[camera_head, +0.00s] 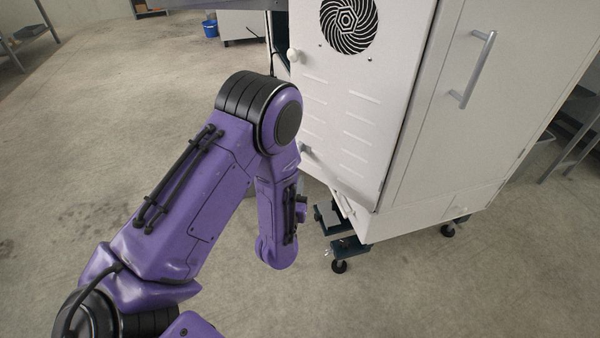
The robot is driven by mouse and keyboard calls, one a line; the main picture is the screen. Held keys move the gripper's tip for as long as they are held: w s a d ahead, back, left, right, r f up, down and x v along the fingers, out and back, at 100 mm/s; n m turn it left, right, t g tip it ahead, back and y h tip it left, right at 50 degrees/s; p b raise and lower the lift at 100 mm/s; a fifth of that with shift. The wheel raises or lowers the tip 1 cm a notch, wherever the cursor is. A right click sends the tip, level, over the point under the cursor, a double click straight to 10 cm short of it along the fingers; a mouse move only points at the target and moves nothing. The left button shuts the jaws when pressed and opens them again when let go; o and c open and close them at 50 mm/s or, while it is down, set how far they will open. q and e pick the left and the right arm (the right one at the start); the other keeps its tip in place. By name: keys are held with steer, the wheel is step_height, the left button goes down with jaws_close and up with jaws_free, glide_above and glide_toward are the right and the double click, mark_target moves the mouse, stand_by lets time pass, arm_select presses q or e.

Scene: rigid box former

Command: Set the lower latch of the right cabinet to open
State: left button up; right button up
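A large white cabinet (400,130) on casters fills the right of the view. Its vented panel (345,105) has a round black spiral grille near the top. A pale round knob or latch (293,55) sits high on the panel's left edge. A smaller light fitting (306,150), possibly the lower latch, sits lower on that edge, just right of my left arm's elbow; its setting cannot be told. My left arm is bent in front of the cabinet's lower left, its forearm pointing down. I make out no fingers of my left gripper. My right gripper is out of view.
A grey bar handle (473,68) is on the cabinet's right face. Dark green base parts (345,245) and casters stick out below the cabinet. The concrete floor at left and front is clear.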

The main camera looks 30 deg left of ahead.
arm_select(q)
steer(key=b+x, duration=0.1)
steer(key=x, duration=0.9)
steer(key=shift+r, duration=0.15)
